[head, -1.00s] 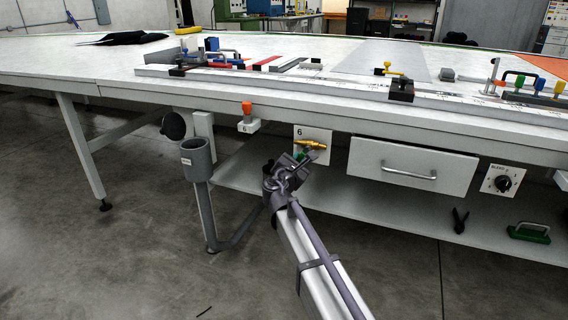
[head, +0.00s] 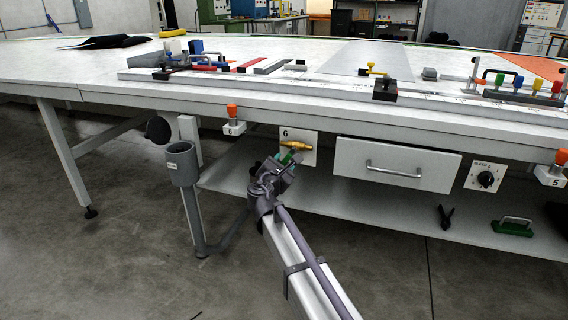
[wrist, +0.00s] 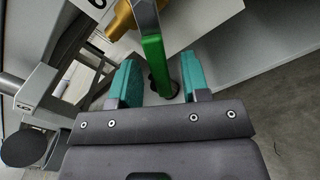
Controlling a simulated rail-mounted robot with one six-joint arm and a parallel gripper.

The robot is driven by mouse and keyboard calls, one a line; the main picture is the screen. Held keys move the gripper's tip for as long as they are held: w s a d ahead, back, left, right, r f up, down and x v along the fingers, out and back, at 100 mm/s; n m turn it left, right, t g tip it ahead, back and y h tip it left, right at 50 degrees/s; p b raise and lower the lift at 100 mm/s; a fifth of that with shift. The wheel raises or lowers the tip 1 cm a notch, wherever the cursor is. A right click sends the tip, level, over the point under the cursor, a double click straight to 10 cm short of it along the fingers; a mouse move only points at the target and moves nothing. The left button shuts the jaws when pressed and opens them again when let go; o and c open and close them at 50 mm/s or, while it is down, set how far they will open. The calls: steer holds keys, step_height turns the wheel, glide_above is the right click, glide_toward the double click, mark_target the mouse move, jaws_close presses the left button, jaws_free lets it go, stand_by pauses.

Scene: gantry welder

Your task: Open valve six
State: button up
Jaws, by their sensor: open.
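Valve six is a brass valve (head: 297,146) on a white plate marked 6 (head: 309,157) under the table's front edge. Its brass body (wrist: 124,20) also shows at the top of the wrist view. Its green lever (wrist: 154,62) points down between my fingers in the wrist view. My gripper (wrist: 160,82) is open, with one teal finger on each side of the lever. A gap shows on both sides of the lever, so I see no grip on it. In the head view my gripper (head: 284,160) is just below the valve and partly hides the lever.
A white drawer (head: 396,165) is right of the valve, with a black rotary knob (head: 486,179) beyond it. An orange-topped fitting marked 6 (head: 233,120) and a grey cup holder (head: 182,163) are to the left. A lower shelf (head: 370,208) runs beneath.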

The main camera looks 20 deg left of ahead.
steer(key=s, duration=0.9)
steer(key=shift+s+d, duration=0.15)
steer(key=shift+s, duration=0.25)
steer(key=shift+c, duration=0.3)
